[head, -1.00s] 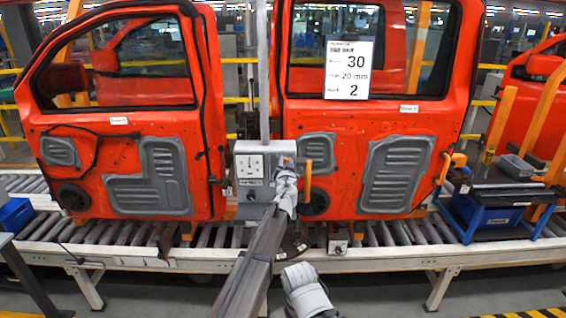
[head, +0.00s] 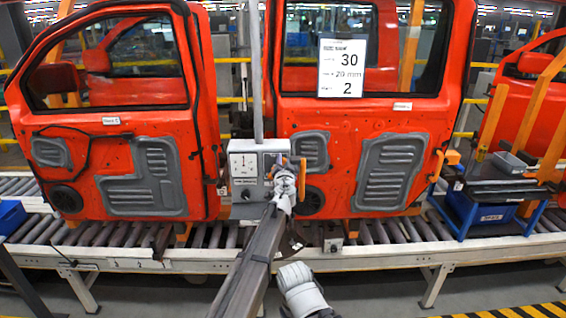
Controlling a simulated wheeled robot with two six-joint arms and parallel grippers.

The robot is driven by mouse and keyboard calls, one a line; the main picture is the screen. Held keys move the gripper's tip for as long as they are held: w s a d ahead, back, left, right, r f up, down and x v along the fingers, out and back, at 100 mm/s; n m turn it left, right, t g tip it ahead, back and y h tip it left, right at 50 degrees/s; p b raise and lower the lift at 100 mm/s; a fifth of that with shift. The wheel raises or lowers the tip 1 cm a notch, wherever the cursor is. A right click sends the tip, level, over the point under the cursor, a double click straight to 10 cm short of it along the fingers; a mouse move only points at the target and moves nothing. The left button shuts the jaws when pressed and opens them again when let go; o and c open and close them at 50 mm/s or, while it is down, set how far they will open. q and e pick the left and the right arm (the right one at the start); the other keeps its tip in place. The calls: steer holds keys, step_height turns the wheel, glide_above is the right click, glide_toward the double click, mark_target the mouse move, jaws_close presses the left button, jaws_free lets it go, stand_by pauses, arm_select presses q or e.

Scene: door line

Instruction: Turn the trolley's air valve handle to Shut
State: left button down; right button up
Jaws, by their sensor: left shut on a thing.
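The grey control box (head: 243,163) with a white dial stands on a pole between the two orange-red doors. The orange valve handle (head: 303,176) shows upright at the box's right side, partly hidden by my gripper. My left gripper (head: 285,180) is at the box's right side, right against the handle, and is shut on it. The fingertips are small and the exact grip is hard to see.
The left door (head: 120,150) and right door (head: 375,150) stand close behind the box on a roller conveyor (head: 400,232). A paper sign (head: 341,68) hangs on the right door. A blue-framed cart (head: 490,185) stands at the right.

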arm_select(q)
steer(key=c, duration=0.7)
jaws_free()
steer(key=n, duration=0.1)
steer(key=a+n, duration=0.1)
steer(key=n, duration=0.1)
steer(key=shift+a+r+p, duration=0.1)
steer(key=shift+r+p, duration=0.25)
steer(key=shift+p, duration=0.05)
steer(key=n, duration=0.1)
steer(key=a+n, duration=0.1)
steer(key=n, duration=0.1)
steer(key=shift+a+r+n, duration=0.15)
steer(key=shift+a+n, duration=0.15)
steer(key=s, duration=0.8)
steer(key=shift+s+a+f+n+g+y, duration=0.9)
steer(key=shift+s+a+f+g, duration=0.65)
steer(key=shift+s+a+f, duration=1.45)
steer(key=shift+s+a+f+n+g+y, duration=0.65)
steer(key=shift+s+a+f+g+y, duration=0.7)
steer(key=shift+s+a, duration=1.85)
steer(key=shift+s+a+f+n+g+y, duration=0.75)
steer(key=shift+s+a+f+g, duration=1.4)
steer(key=shift+a, duration=1.95)
